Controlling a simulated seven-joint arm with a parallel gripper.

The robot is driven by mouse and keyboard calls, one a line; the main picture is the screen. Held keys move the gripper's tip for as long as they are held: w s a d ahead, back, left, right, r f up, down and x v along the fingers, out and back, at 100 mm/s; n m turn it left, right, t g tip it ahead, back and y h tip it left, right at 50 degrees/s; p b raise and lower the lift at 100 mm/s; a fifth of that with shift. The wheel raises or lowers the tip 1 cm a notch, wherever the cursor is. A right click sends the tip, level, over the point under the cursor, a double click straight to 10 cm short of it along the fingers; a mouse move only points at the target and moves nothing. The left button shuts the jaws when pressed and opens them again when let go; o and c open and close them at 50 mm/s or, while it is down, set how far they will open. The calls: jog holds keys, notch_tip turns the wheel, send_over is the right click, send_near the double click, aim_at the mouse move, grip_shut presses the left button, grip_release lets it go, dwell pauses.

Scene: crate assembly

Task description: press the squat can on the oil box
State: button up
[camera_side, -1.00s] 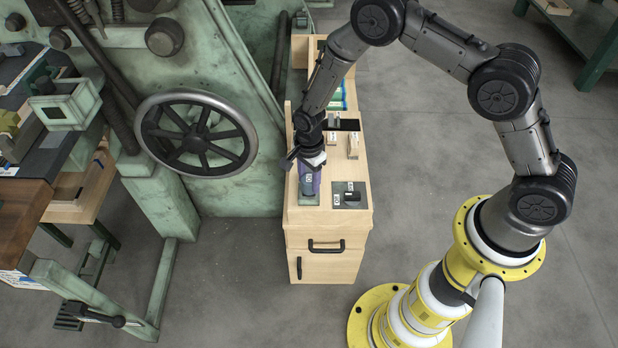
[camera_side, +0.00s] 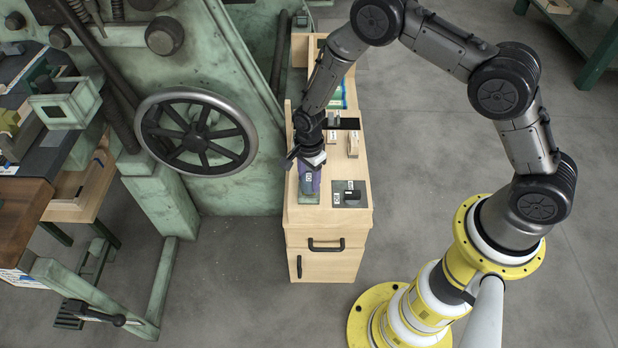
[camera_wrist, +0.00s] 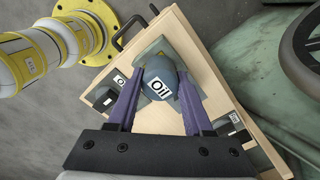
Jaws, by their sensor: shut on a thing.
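My gripper (camera_wrist: 165,84) has purple fingers, shut on a blue-grey rounded can (camera_wrist: 157,70) with a white "Oil" label. The can sits between the fingers over a grey-green block or plate (camera_wrist: 187,98) on the wooden cabinet top, and I cannot tell whether the two touch. In the side view my gripper (camera_side: 309,178) points down at the front left of the cabinet top. The grey-green piece (camera_side: 309,199) shows just in front of it, and the fingers mostly hide the can there.
The wooden cabinet (camera_side: 328,240) has black handles. A dark plate with a black part (camera_side: 349,194) lies right of my gripper. Small wooden blocks (camera_side: 353,145) and a black tray (camera_side: 346,124) stand farther back. A green machine with a handwheel (camera_side: 196,133) stands close on the left.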

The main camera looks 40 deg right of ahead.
jog(key=shift+f, duration=0.1)
jog(key=shift+r, duration=3.6)
